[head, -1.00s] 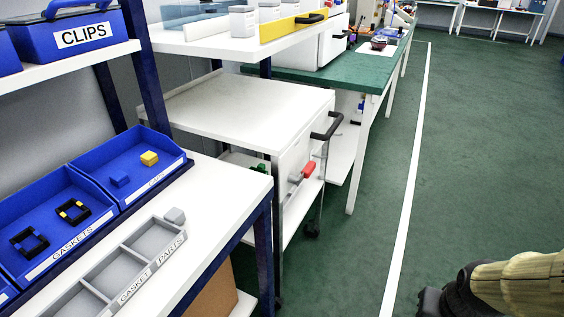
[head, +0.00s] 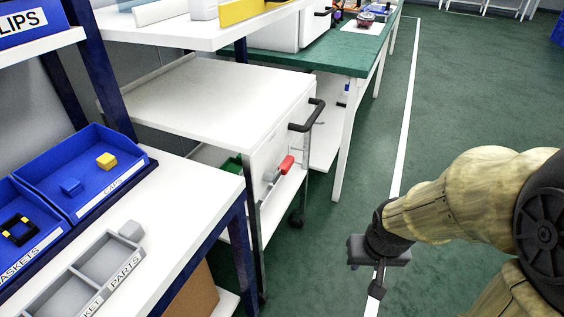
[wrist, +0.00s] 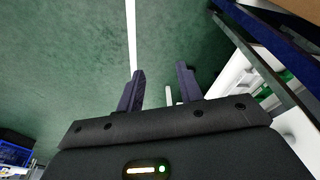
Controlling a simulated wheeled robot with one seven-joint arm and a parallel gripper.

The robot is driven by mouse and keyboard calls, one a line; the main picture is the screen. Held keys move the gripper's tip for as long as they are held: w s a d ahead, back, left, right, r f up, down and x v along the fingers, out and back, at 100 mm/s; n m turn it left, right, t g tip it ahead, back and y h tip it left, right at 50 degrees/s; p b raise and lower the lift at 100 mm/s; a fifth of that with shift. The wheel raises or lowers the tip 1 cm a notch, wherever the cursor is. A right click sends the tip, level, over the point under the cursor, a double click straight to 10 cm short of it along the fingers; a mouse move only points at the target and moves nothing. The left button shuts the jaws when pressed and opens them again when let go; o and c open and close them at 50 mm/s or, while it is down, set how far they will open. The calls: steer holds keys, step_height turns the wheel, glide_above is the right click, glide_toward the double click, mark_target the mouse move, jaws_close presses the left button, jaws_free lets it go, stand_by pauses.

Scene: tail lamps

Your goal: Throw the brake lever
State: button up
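The brake lever (head: 286,165) has a red grip and a grey part, and sits on the end face of a white cart (head: 210,98), below the cart's black push handle (head: 308,115). My gripper (head: 376,288) hangs above the green floor, right of the cart and clear of the lever. In the wrist view my gripper (wrist: 162,80) has its two dark fingers apart, with only floor and a white line between and beyond them. I cannot make out the lever in the wrist view.
A white table (head: 215,190) with a blue bin (head: 85,178) and a grey tray (head: 115,258) stands left of the cart. A green-topped bench (head: 345,58) stands behind it. The floor (head: 455,110) to the right is open, crossed by a white line (head: 402,135).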

mark_target(291, 166)
steer(key=shift+s, duration=0.15)
steer(key=shift+o, duration=1)
steer(key=w+a+r+n+t+y+p, duration=0.15)
steer(key=w+n+t+y, duration=0.25)
steer(key=w+n, duration=0.8)
steer(key=w+d+r+n+t+y+p, duration=0.15)
steer(key=w+n+t+y, duration=0.3)
steer(key=w+n, duration=0.8)
steer(key=s+a+n+g+y, duration=0.1)
steer(key=n+y, duration=0.1)
steer(key=s+n+g+y+p, duration=0.1)
steer(key=n+g+y, duration=0.1)
steer(key=n+y, duration=0.1)
steer(key=s+a+n+g+y+p, duration=0.1)
steer(key=n+g+y, duration=0.1)
steer(key=y, duration=0.1)
steer(key=shift+a+r+n+y, duration=0.25)
steer(key=shift+a+n, duration=0.05)
steer(key=shift+n, duration=0.05)
steer(key=shift+a, duration=0.1)
steer(key=b+x, duration=0.2)
steer(key=x, duration=1.5)
steer(key=shift+w+a, duration=0.15)
